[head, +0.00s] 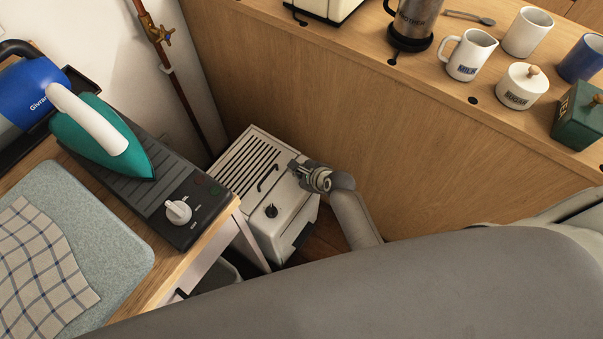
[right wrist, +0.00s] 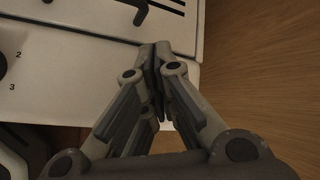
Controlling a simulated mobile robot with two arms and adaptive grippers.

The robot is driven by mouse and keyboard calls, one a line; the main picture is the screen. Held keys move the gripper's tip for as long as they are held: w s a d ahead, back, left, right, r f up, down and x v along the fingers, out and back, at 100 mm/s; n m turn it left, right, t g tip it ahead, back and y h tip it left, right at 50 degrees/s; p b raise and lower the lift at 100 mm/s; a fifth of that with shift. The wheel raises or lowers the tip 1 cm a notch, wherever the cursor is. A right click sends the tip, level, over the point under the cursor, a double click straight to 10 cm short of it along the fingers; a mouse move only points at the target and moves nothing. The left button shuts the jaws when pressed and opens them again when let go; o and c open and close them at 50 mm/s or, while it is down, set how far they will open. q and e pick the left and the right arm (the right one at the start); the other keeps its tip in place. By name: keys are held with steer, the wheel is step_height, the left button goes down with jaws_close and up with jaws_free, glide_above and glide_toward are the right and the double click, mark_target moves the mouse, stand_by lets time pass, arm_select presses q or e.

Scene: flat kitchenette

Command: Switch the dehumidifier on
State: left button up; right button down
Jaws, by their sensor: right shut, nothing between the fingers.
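The dehumidifier (head: 243,202) is a white box on the floor between the worktop and the wooden counter. Its top has dark vent slots, a dark handle and a dark round knob (head: 271,211). In the right wrist view the dehumidifier's top (right wrist: 90,65) fills the upper left. Its knob (right wrist: 2,66) is cut off at the left edge, with the numerals 2 and 3 beside it. My right gripper (head: 294,166) is over the right edge of the top, apart from the knob. Its fingertips (right wrist: 158,52) are together and empty. I cannot tell whether they touch the top. My left gripper is out of view.
The wooden counter panel (head: 400,130) stands close to the right of the dehumidifier. A copper pipe (head: 180,80) runs behind.

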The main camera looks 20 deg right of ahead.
steer(key=shift+f, duration=0.25)
stand_by(0.5)
steer(key=shift+r+p, duration=0.65)
steer(key=shift+p, duration=0.2)
step_height(320, 180, up, 6)
steer(key=p, duration=0.6)
steer(key=shift+d, duration=0.1)
stand_by(0.3)
